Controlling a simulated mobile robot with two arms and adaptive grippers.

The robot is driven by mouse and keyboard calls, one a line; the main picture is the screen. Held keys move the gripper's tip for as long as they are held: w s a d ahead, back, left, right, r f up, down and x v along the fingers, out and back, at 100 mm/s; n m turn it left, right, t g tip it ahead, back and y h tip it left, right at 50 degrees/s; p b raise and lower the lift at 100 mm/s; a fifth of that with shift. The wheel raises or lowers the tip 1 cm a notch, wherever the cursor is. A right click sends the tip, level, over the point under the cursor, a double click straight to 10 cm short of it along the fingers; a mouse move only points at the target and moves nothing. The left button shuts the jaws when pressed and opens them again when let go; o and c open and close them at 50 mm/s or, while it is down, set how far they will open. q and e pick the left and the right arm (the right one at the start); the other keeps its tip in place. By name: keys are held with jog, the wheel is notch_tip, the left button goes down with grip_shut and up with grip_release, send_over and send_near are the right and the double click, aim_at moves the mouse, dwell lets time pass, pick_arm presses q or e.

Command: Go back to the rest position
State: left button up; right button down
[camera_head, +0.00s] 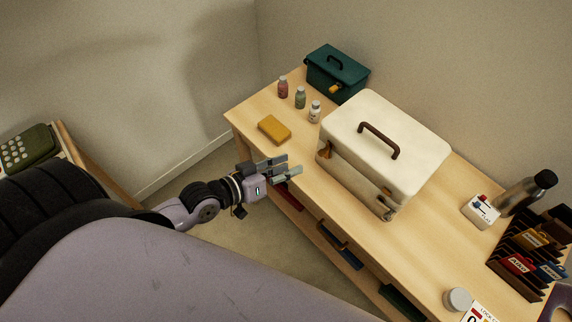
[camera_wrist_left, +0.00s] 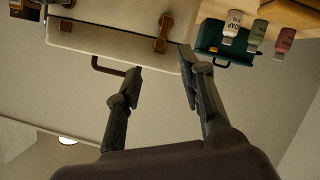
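My left gripper (camera_head: 284,168) is at the front edge of the wooden table, left of the cream suitcase (camera_head: 386,143). Its two fingers stand apart with nothing between them, as the left wrist view (camera_wrist_left: 162,66) shows. The suitcase is shut and stands on the table, with a brown handle (camera_head: 379,140) on top and brown latches at its front. It also shows upside down in the left wrist view (camera_wrist_left: 120,40), beyond the fingers. I see a gap between gripper and suitcase in the head view. My right gripper is not in view.
On the wooden table (camera_head: 362,230) are a teal box (camera_head: 337,72), several small bottles (camera_head: 300,98), a yellow block (camera_head: 274,130), a metal flask (camera_head: 526,193), a white box (camera_head: 481,211) and a dark rack (camera_head: 520,255). A green device (camera_head: 27,148) sits far left. Floor shows below my left gripper.

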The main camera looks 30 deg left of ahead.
pick_arm(q)
jog(key=s+a+f+g+y, duration=0.2)
jog(key=s+a+f, duration=0.1)
jog(key=f, duration=0.7)
jog(key=s+a+f+g+y, duration=0.1)
jog(key=s+a+f, duration=0.2)
jog(key=f, duration=0.7)
jog(key=s+a+f+g+y, duration=0.2)
jog(key=s+a+f, duration=0.1)
jog(key=f, duration=0.6)
jog(key=s+d+f+m+g, duration=0.1)
jog(key=s+d+f+g, duration=0.1)
jog(key=s+f, duration=0.6)
jog(key=s+d+f+m+g+y, duration=0.1)
jog(key=s+f+g, duration=0.3)
jog(key=s, duration=1.2)
notch_tip(320, 180, down, 4)
jog(key=shift+d+f+m+g, duration=0.3)
jog(key=shift+d+m, duration=0.1)
jog(key=shift+d, duration=0.4)
jog(key=shift+w, duration=0.1)
